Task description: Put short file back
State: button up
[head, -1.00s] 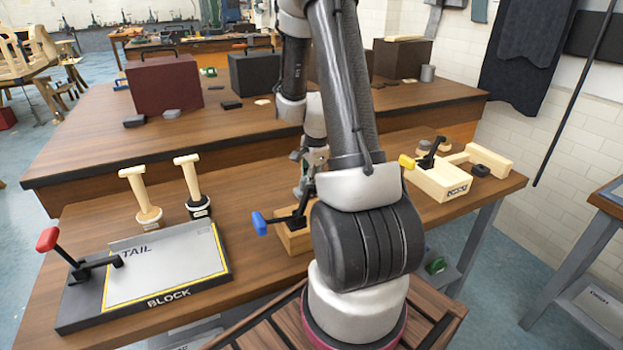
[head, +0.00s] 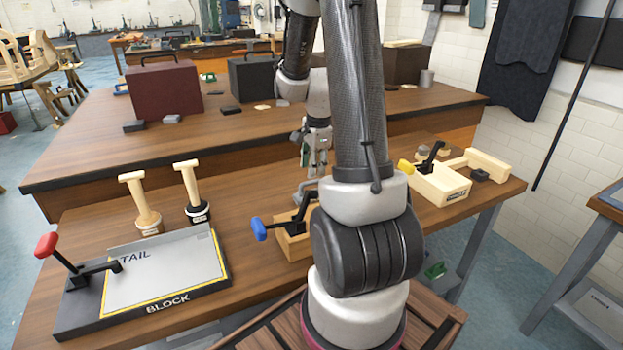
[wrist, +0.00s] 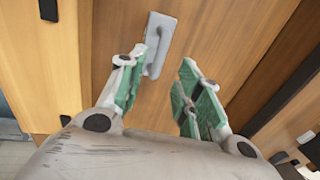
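A flat grey tool with a raised handle (wrist: 157,38) lies on the wooden bench in the wrist view. It looks like the short file, but no label shows. In the head view its grey handle (head: 306,187) appears just behind the wooden box with the blue-handled clamp. My gripper (head: 313,170) is above it, pointing down. In the wrist view the green-padded fingers of my gripper (wrist: 163,68) are apart with nothing held. The tool shows beyond the fingertips, nearer the left finger, apparently below them. My arm hides part of the bench.
The BLOCK board (head: 160,278) and two wooden-handled tools (head: 143,205) (head: 190,187) are left. A pale wooden fixture (head: 440,185) is right. A raised shelf (head: 240,135) runs behind.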

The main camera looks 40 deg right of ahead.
jog(key=s+a+r+n+t, duration=0.1)
jog(key=s+a+r+n, duration=0.25)
jog(key=r, duration=0.35)
jog(key=s+a+r+n, duration=0.2)
jog(key=a+r+n, duration=0.2)
jog(key=a+r, duration=0.15)
jog(key=s+a+r+n, duration=0.3)
jog(key=s+n, duration=0.3)
jog(key=s+a+r+n+t, duration=0.1)
jog(key=s+a+r+n, duration=0.2)
jog(key=s+n, duration=0.3)
jog(key=shift+a+r+n+y, duration=0.15)
jog(key=shift+a+n+y, duration=0.15)
jog(key=shift+a+n, duration=0.35)
jog(key=shift+d, duration=0.1)
